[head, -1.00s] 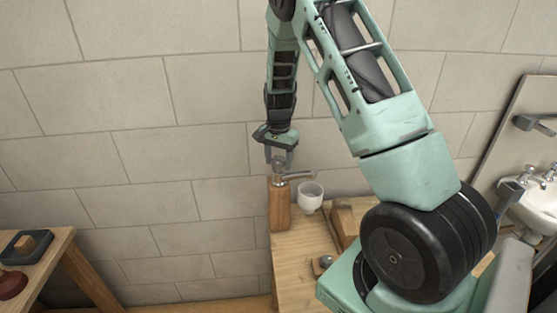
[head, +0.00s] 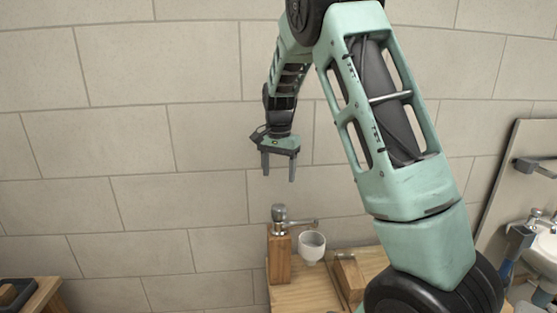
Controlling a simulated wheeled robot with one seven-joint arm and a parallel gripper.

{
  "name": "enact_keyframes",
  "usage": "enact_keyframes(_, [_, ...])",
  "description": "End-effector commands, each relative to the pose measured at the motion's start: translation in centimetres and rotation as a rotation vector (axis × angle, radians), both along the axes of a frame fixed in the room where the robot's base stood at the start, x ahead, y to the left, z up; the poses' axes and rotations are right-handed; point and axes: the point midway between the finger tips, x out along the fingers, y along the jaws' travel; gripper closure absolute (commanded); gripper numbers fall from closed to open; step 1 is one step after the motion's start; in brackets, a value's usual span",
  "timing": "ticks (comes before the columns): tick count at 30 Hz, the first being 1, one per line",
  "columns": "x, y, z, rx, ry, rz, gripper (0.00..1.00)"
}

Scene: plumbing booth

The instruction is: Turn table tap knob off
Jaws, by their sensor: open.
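The table tap (head: 280,227) is a metal tap on top of an upright wooden block (head: 280,262) at the table's left edge. Its rounded grey knob (head: 279,212) is on top, and its spout points right. My gripper (head: 279,173) points down above the knob, with a clear gap between them. Its two fingers are apart and hold nothing. The knob's exact turn is too small to tell.
A white cup (head: 312,247) is beside the tap, near the spout's end. A wooden piece (head: 349,279) lies to its right on the wooden table (head: 292,297). A tiled wall (head: 110,140) is behind. A sink (head: 541,262) is at the far right.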

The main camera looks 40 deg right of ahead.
Motion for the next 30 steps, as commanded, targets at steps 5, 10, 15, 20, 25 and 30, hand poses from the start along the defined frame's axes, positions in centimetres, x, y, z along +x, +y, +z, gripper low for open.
enact_keyframes(5, [0.1, 0.0, 3.1, -0.001, -0.003, 0.0, 0.35])
enact_keyframes(10, [0.0, 0.0, 4.6, 0.0, 0.0, 0.0, 0.35])
enact_keyframes(15, [0.0, 0.0, 4.9, 0.0, 0.0, 0.0, 0.35])
enact_keyframes(20, [0.0, 0.0, 4.9, 0.001, 0.0, 0.0, 0.35])
enact_keyframes(25, [0.0, 0.0, 4.9, 0.001, 0.0, 0.0, 0.35])
enact_keyframes(30, [0.0, 0.2, 4.9, 0.002, 0.001, 0.004, 0.35])
